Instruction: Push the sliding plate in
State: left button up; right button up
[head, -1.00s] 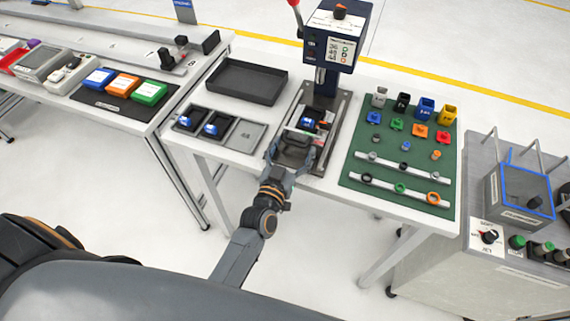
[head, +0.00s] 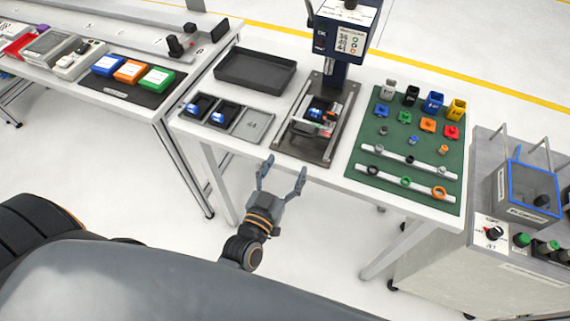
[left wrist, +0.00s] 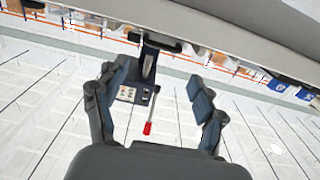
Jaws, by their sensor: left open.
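The sliding plate (head: 300,130) sits on the grey base of a dark blue press (head: 345,38). A blue part (head: 316,114) lies on the plate, in front of the press column. My left gripper (head: 285,168) is open and empty. It is in front of the table's near edge, apart from the plate, with its fingers pointing toward the table. In the left wrist view the open fingers (left wrist: 158,75) have nothing between them that they touch; the press's red lever (left wrist: 148,128) shows beyond them. My right gripper is in neither view.
A black tray (head: 255,84) and a tray with compartments (head: 252,125) stand left of the press. A green mat (head: 385,192) with several small parts lies to the right. The white table's near edge (head: 330,183) is close to my left gripper. The floor before it is clear.

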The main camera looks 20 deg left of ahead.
aim_at(285, 148)
pick_arm(q)
jog(key=shift+s+a+m+h, duration=0.2)
jog(key=shift+m+h, duration=0.1)
jog(key=shift+m, duration=0.4)
jog(key=c, duration=0.3)
jog(key=s+m, duration=0.1)
jog(key=m, duration=0.2)
jog(key=a+m+h+b, duration=0.1)
jog(key=m, duration=0.2)
jog(key=s+a+m+g+h, duration=0.1)
jog(key=m, duration=0.1)
jog(key=shift+s+f+m+b, duration=0.3)
jog(key=shift+m+b, duration=0.1)
grip_shut()
jog(key=w+m+p, duration=0.1)
jog(key=w+m, duration=0.2)
jog(key=w+m+p, duration=0.1)
jog(key=w+m, duration=0.2)
jog(key=w, duration=0.1)
jog(key=w+m+g, duration=0.1)
jog(key=w+m, duration=0.2)
jog(key=w, duration=0.1)
jog(key=shift+w+a+r+m+p, duration=0.1)
jog(key=shift+a+r+m+p, duration=0.2)
jog(key=shift+a+p, duration=0.1)
